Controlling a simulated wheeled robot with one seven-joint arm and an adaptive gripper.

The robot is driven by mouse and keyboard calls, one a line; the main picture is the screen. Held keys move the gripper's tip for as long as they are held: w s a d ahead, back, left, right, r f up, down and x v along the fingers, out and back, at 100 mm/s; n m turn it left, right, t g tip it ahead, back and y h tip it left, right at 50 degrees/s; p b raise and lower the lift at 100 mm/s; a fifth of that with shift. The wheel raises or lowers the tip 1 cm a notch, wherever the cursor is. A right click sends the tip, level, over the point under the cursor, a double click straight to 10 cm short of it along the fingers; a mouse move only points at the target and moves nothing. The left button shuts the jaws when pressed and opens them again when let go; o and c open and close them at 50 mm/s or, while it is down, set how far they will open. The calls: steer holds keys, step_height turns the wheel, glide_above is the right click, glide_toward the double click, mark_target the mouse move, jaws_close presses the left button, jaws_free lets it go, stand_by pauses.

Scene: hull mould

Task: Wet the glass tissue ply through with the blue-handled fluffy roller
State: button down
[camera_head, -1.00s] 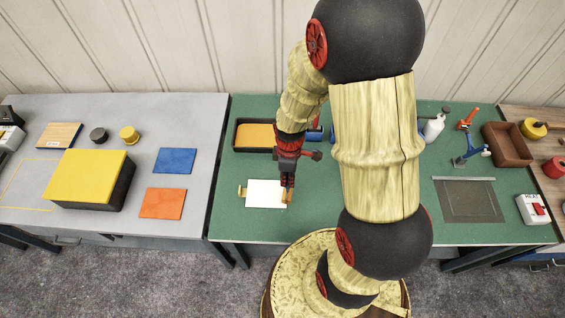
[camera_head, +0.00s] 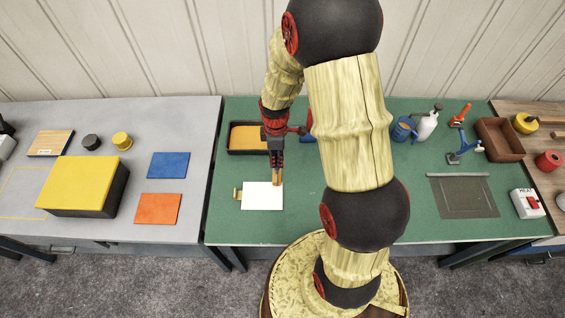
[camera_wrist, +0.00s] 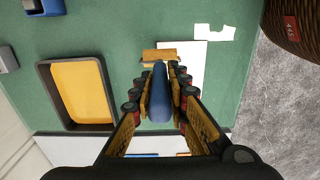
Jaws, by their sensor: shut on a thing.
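My gripper (camera_head: 277,182) is at the back right edge of a white sheet (camera_head: 261,198) on the green bench. The sheet also shows in the wrist view (camera_wrist: 193,75). In the wrist view my gripper (camera_wrist: 160,85) is shut on the blue handle (camera_wrist: 160,95) of the roller, which points away from the camera. A tan piece (camera_wrist: 153,57) shows past the handle's far end; I cannot tell whether it belongs to the roller. A tan piece (camera_head: 238,193) lies at the sheet's left edge in the head view. Contact between roller and sheet cannot be seen.
A dark tray with a yellow-orange inside (camera_head: 232,139) stands behind the sheet; it also shows in the wrist view (camera_wrist: 45,90). A blue container (camera_head: 403,128), a white bottle (camera_head: 427,126) and a brown box (camera_head: 500,140) stand right of my arm. The green bench left of the sheet is clear.

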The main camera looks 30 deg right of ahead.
steer(key=w+a, duration=0.7)
steer(key=a, duration=0.4)
steer(key=s+a+f+b, duration=0.1)
steer(key=s+a+f, duration=0.1)
steer(key=s+a, duration=0.2)
steer(key=shift+s+f+b, duration=0.2)
steer(key=shift+s+b, duration=0.15)
steer(key=shift+s, duration=0.5)
steer(key=shift+f+b, duration=0.5)
steer(key=shift+f, duration=0.3)
stand_by(0.6)
steer(key=shift+r, duration=0.15)
